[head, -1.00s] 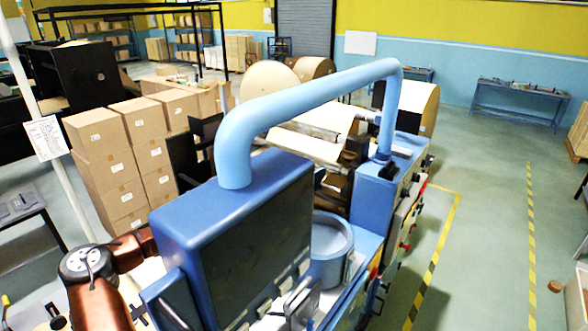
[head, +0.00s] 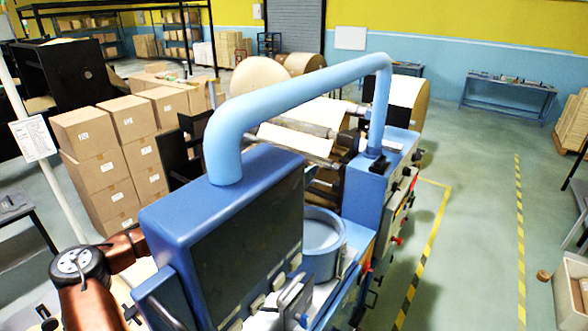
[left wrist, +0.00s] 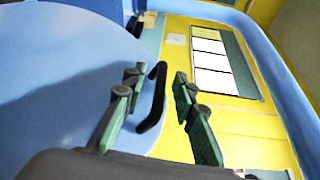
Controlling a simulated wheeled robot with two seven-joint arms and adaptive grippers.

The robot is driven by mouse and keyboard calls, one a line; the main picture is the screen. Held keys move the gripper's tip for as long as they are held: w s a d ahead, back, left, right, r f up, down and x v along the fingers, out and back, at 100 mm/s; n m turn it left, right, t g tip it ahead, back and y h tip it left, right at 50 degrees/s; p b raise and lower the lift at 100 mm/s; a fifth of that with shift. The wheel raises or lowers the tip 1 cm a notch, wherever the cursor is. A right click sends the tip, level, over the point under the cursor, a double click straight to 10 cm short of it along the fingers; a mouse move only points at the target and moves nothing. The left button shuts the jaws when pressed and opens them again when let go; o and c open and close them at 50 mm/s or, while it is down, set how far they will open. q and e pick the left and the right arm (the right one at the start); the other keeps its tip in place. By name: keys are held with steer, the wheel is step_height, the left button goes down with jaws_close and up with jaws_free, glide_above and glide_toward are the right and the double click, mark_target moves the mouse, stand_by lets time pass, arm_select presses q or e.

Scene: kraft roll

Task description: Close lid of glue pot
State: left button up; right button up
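The round blue glue pot (head: 323,262) stands on the machine, right of the dark panel in the head view. Its raised rim and recessed inside show from above, and its left side is hidden by the panel. In the left wrist view a large blue disc, which looks like the lid (left wrist: 50,75), fills the left side. A black bar handle (left wrist: 153,108) is at its right edge. My left gripper (left wrist: 156,80) is open, with one finger on each side of the handle; contact cannot be told. In the head view it is hidden behind the panel. My right gripper is not in view.
The blue machine housing (head: 225,205) and a thick blue pipe (head: 290,92) arching over stand close to the pot. Stacked cartons (head: 100,160) are on the left. Paper rolls (head: 262,82) lie behind. Open floor with yellow-black tape (head: 425,255) is on the right.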

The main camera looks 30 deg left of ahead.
arm_select(q)
steer(key=v, duration=1.2)
stand_by(0.7)
stand_by(0.4)
